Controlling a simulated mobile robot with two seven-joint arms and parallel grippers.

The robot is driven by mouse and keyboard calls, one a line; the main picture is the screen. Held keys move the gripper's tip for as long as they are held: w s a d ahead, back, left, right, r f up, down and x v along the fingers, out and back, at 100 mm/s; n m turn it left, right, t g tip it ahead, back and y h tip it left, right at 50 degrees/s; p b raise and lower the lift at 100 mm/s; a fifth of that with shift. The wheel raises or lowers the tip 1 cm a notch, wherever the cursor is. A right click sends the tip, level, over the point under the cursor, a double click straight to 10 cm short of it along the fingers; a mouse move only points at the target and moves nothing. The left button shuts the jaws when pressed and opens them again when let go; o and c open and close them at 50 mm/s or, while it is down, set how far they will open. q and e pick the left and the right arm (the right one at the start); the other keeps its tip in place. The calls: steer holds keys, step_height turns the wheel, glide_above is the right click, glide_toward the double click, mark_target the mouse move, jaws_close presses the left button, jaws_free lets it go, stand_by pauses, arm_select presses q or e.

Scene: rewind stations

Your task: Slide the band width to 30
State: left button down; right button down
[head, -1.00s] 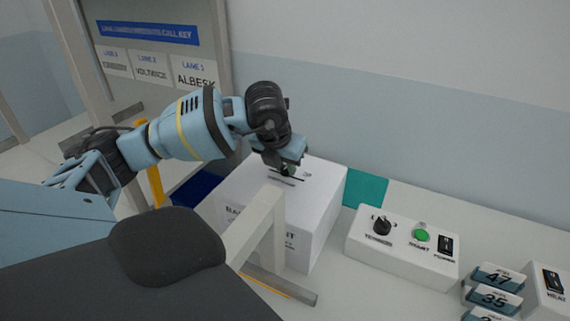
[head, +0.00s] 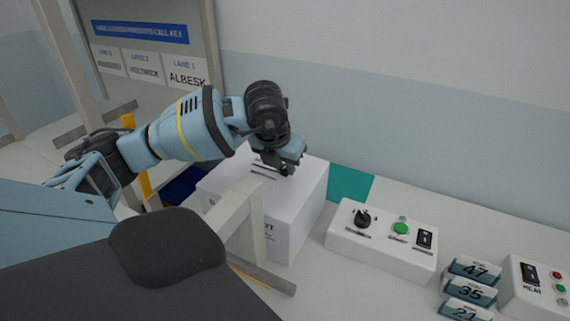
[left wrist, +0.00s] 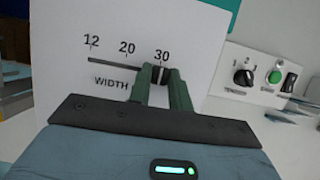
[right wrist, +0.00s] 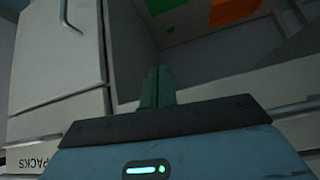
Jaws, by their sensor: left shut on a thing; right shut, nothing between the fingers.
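The band width slider is a dark slot (left wrist: 110,64) on top of a white box (head: 310,195), marked 12, 20 and 30 with WIDTH below. Its black knob (left wrist: 161,75) sits under the 30 mark in the left wrist view. My left gripper (left wrist: 160,82) is shut on the knob, one finger on each side. In the head view the left gripper (head: 284,168) is over the box top and hides the knob. My right gripper (right wrist: 157,85) is shut and empty in the right wrist view, away from the slider.
Right of the box stands a white control box (head: 380,242) with a black dial, a green button and a switch. Several numbered blocks (head: 470,291) and another switch box (head: 535,285) are further right. A grey post (head: 240,225) stands before the white box.

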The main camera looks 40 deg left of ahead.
arm_select(q)
steer(key=shift+d, duration=0.15)
steer(key=c, duration=1.3)
jaws_free()
steer(key=shift+w+d, duration=0.1)
steer(key=shift+d, duration=0.05)
steer(key=shift+r, duration=0.1)
steer(key=v, duration=0.7)
steer(key=shift+s+r, duration=0.25)
steer(key=shift+r, duration=0.05)
steer(key=shift+f, duration=0.1)
